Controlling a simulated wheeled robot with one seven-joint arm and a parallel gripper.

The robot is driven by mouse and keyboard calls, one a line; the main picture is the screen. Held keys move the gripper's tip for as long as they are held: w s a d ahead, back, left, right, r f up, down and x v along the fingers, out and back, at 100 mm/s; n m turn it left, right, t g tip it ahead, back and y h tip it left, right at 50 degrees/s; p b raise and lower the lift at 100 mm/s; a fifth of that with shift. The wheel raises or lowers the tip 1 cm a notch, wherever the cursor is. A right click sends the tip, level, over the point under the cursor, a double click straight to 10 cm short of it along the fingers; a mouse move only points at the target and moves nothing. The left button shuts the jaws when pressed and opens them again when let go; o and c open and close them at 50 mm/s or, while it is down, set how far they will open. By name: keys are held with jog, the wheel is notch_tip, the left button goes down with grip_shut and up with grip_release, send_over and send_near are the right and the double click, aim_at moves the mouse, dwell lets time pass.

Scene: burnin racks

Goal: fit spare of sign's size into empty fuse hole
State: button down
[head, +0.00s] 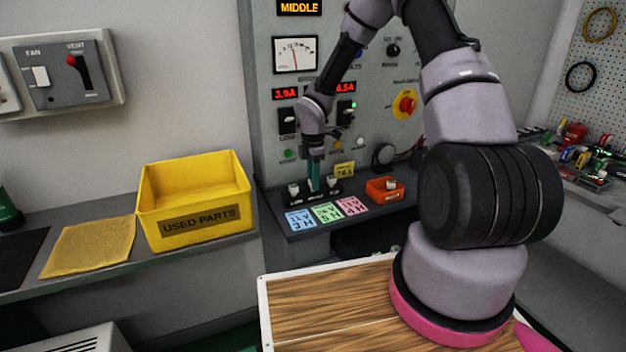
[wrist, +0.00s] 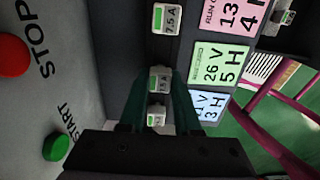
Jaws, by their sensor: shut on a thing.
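My gripper (head: 315,172) points down over the dark fuse block (head: 333,193) on the panel's shelf in the head view. In the wrist view its dark green fingers (wrist: 160,82) are shut on a white fuse (wrist: 160,76) with a green label, its rating hard to read. Whether this fuse is seated in the block or just above it, I cannot tell. A fuse marked 7.5 A (wrist: 166,18) stands apart from the fingers. Another white fuse (wrist: 156,115) shows between the fingers. The small yellow sign (head: 345,170) stands behind the block; its text is too small to read surely.
The orange spares box (head: 384,196) stands right of the block with a pale piece inside. Coloured cards (head: 328,212) lie in front. A red STOP button (wrist: 10,55) and green START button (wrist: 56,147) are close by. The yellow used-parts bin (head: 195,195) stands left.

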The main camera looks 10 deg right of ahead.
jog(key=shift+f, duration=0.15)
jog(key=c, duration=0.5)
grip_release()
jog(key=shift+c, duration=0.2)
jog(key=shift+o, duration=0.3)
jog(key=o, duration=0.3)
jog(key=shift+o, duration=0.2)
jog(key=shift+r, duration=2.8)
